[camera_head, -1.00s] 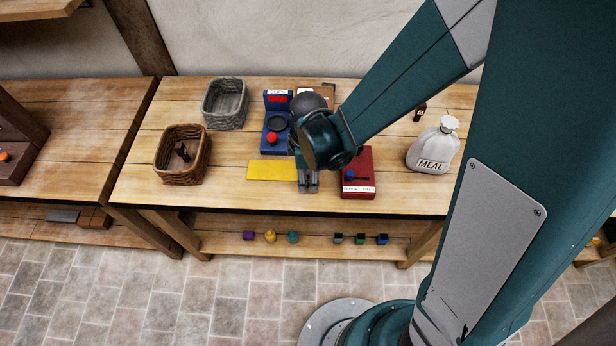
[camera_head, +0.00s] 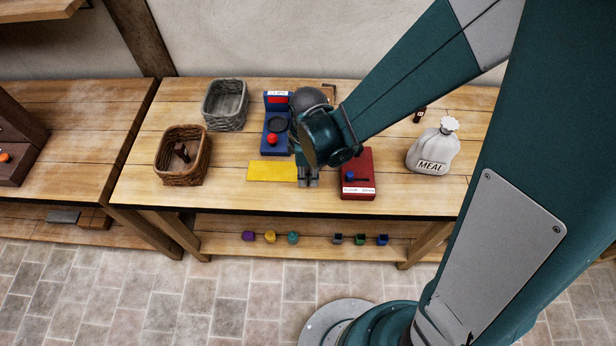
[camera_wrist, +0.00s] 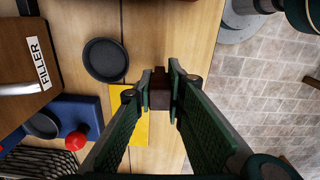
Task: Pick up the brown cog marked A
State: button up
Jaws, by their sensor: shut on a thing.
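My gripper (camera_head: 308,182) is over the front part of the middle bench, at the right end of a yellow mat (camera_head: 272,171). In the wrist view, my gripper (camera_wrist: 160,92) is shut on a dark brown blocky piece, the brown cog (camera_wrist: 160,97), held between the fingertips. No letter A can be read on it from here. In the head view the cog is hidden by my gripper. Whether it touches the bench or hangs just above it is not clear.
A red box (camera_head: 358,182) stands right of my gripper, a blue device with a red knob (camera_head: 275,125) behind left. A brown basket (camera_head: 165,172), a grey basket (camera_head: 207,107) and a MEAL sack (camera_head: 428,152) are farther off. The wrist view shows a dark round dish (camera_wrist: 105,60) and a FILLER box (camera_wrist: 22,75).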

jog(key=shift+r+p, duration=0.45)
jog(key=shift+r, duration=3.75)
jog(key=shift+w, duration=0.1)
